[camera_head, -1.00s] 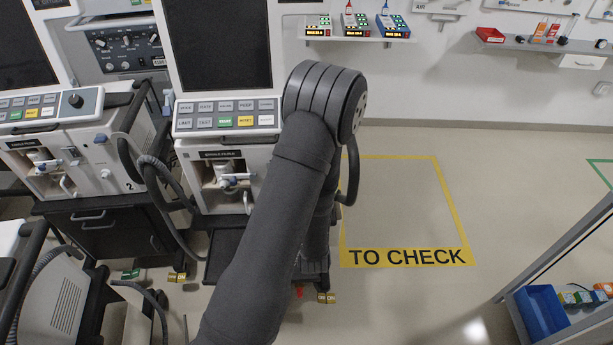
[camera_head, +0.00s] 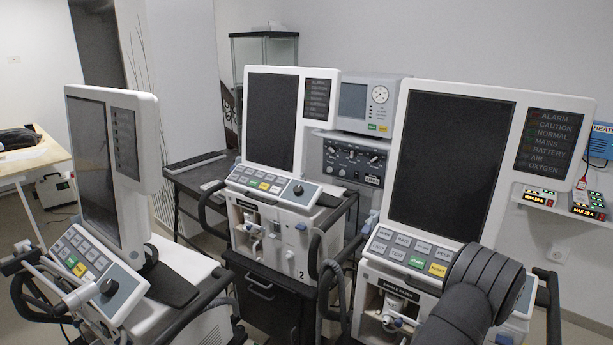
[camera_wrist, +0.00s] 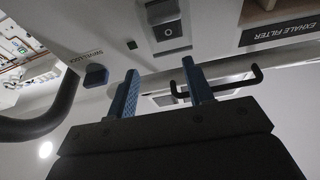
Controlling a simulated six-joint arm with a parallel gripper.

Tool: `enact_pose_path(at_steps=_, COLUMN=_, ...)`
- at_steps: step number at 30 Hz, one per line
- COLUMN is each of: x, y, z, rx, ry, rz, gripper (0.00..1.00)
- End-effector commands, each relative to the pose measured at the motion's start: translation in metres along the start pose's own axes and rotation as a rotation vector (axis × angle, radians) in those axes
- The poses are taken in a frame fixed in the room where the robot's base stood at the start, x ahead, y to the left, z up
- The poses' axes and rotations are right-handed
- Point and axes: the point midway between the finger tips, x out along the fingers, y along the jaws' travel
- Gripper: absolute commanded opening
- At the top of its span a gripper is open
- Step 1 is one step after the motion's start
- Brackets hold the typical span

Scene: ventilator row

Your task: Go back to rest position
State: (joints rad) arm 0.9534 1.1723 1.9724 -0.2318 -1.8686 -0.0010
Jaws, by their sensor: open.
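My gripper (camera_wrist: 163,95) shows in the wrist view with its two blue-lined fingers apart and nothing between them. It is close to the underside and front of a white ventilator marked EXHALE FILTER (camera_wrist: 280,32). A black hook-shaped bar (camera_wrist: 245,82) shows beside the right finger, and I cannot tell whether they touch. In the head view only a dark rounded part of my arm shows, in front of the right ventilator (camera_head: 450,165). My gripper is hidden there.
Ventilators stand at the left (camera_head: 100,175) and middle (camera_head: 272,125), with dark screens and button panels. A wooden table (camera_head: 35,158) is at far left. A dark curved handle (camera_wrist: 45,122) is near my gripper.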

Motion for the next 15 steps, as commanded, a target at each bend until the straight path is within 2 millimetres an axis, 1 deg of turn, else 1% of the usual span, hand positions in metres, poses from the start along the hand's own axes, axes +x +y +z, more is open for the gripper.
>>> enact_pose_path(at_steps=1, x=0.003, y=-0.008, z=0.006, rx=0.002, ry=-0.001, rz=-0.005, gripper=0.47)
enact_pose_path(at_steps=4, x=0.007, y=-0.021, z=0.021, rx=0.002, ry=-0.001, rz=-0.004, gripper=0.47)
enact_pose_path(at_steps=9, x=0.001, y=-0.018, z=0.039, rx=0.0, ry=-0.002, rz=0.001, gripper=0.47)
enact_pose_path(at_steps=15, x=-0.002, y=-0.018, z=0.05, rx=0.0, ry=-0.001, rz=0.0, gripper=0.47)
